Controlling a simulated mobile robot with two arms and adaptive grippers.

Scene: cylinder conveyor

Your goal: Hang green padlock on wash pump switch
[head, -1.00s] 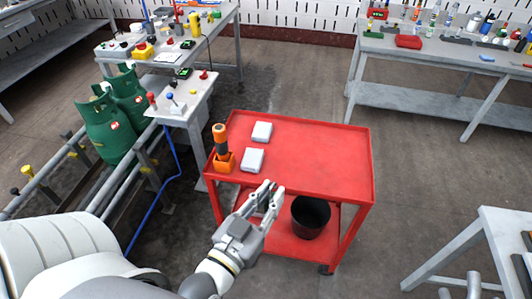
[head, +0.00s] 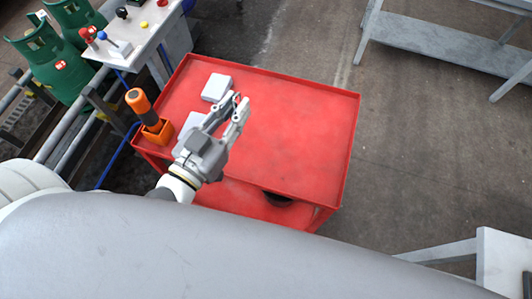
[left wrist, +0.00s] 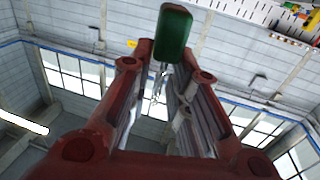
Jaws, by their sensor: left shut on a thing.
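The green padlock (left wrist: 174,32) shows in the left wrist view, its body beyond my fingertips and its silver shackle running back between the fingers. My left gripper (head: 238,102) is shut on it, with a narrow gap showing between the fingers; it also shows in the left wrist view (left wrist: 160,85). In the head view the gripper is above the red cart, beside the white boxes, and the padlock is too small to make out. A control box (head: 140,30) with coloured knobs and buttons stands at the upper left. I cannot tell which control is the wash pump switch. My right gripper is not in view.
The red cart (head: 300,130) carries two white boxes (head: 216,87) and an orange-black tool (head: 140,103) in an orange holder. Green gas cylinders (head: 50,62) and pipe rails stand left of it. Grey benches (head: 440,48) are at the upper right. Open floor lies right of the cart.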

